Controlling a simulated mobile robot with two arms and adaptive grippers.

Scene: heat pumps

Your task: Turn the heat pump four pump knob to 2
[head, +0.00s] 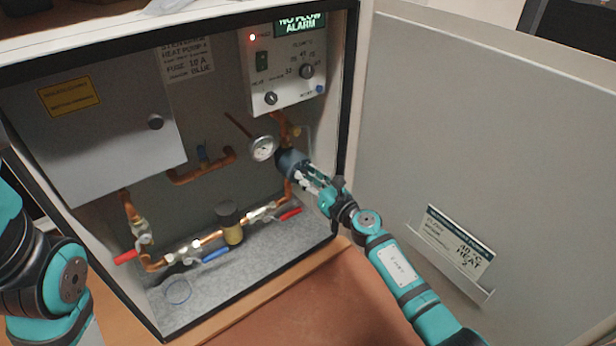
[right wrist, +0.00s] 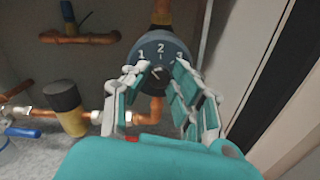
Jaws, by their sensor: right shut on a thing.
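The pump (head: 289,161) is a dark round-faced unit on the copper pipe at the right inside the open cabinet. In the right wrist view its grey-blue dial face (right wrist: 160,46) carries the numbers 1, 2 and 3, with 2 at the top. The knob (right wrist: 157,73) sits at the middle of the dial, between my fingers. A pale mark shows on it, too small to read surely. My right gripper (head: 305,175) reaches in from the right and is shut on the knob; it also shows in the right wrist view (right wrist: 157,77). My left gripper is out of view.
A control panel (head: 287,60) above shows "NO FLOW ALARM". A gauge (head: 262,148) is close left of the pump. Pipes with red and blue valve handles (head: 216,256) run below. The open cabinet door (head: 480,130) stands right of my right arm.

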